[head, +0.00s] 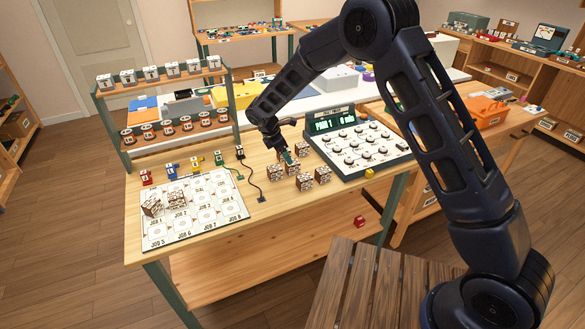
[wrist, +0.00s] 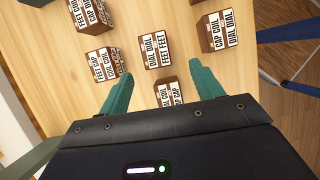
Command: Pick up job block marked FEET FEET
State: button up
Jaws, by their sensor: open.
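In the wrist view, a brown block with white labels reading DIAL DIAL and FEET FEET (wrist: 155,50) lies on the wooden bench, just beyond my fingertips and roughly centred between them. My gripper (wrist: 161,72) is open, its two teal fingers apart. Another block, its label partly readable as DIAL CAP (wrist: 168,93), shows between the fingers, partly hidden by my gripper body. In the head view my gripper (head: 287,157) is above the block cluster; the labels are too small there to tell which block is which.
Other blocks lie close: FEET CAP / COIL COIL (wrist: 103,64) left, CAP COIL / DIAL DIAL (wrist: 221,33) right, another (wrist: 90,14) at top left. A job mat (head: 222,235) holds blocks at left. A black cord (head: 254,187) lies left.

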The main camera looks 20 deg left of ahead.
aim_at(292, 167)
jog(key=x, duration=0.3)
jog(key=shift+w+x, duration=0.25)
jog(key=shift+x, duration=1)
jog(key=shift+w+x, duration=0.25)
jog(key=shift+x, duration=1.05)
jog(key=shift+d+r, duration=0.1)
jog(key=shift+r, duration=0.15)
jog(key=c, duration=1.1)
